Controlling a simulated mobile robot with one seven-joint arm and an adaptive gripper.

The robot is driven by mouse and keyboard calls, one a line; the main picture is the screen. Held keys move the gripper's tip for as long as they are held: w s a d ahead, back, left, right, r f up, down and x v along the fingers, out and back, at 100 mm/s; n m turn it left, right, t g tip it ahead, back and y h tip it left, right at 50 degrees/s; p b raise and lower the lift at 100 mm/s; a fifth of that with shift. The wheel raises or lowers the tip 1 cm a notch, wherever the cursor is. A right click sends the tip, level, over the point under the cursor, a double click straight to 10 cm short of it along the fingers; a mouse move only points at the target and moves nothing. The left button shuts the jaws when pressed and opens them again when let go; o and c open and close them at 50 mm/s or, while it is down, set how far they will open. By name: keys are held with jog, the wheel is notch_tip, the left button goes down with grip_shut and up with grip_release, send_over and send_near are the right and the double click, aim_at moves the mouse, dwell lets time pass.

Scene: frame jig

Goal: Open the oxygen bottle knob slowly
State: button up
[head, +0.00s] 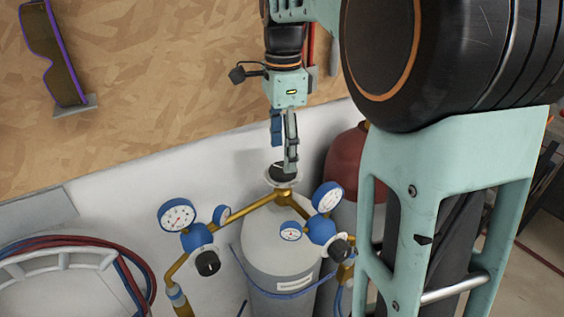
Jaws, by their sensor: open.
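The grey oxygen bottle (285,247) stands upright at the lower middle, with a brass valve (286,194) and pipes on top. Its dark knob (281,171) with a pale rim sits above the valve. My gripper (287,168) points down at the knob from directly above, its fingertips at or just over it.
Blue pressure gauges with white dials flank the valve on the left (178,215) and right (327,198). A red-topped bottle (346,160) stands behind on the right. Red and blue hoses (60,243) hang at lower left. A wooden board wall (170,75) is behind.

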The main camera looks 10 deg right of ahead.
aim_at(283, 173)
jog(key=shift+f, duration=1.95)
jog(key=c, duration=1.2)
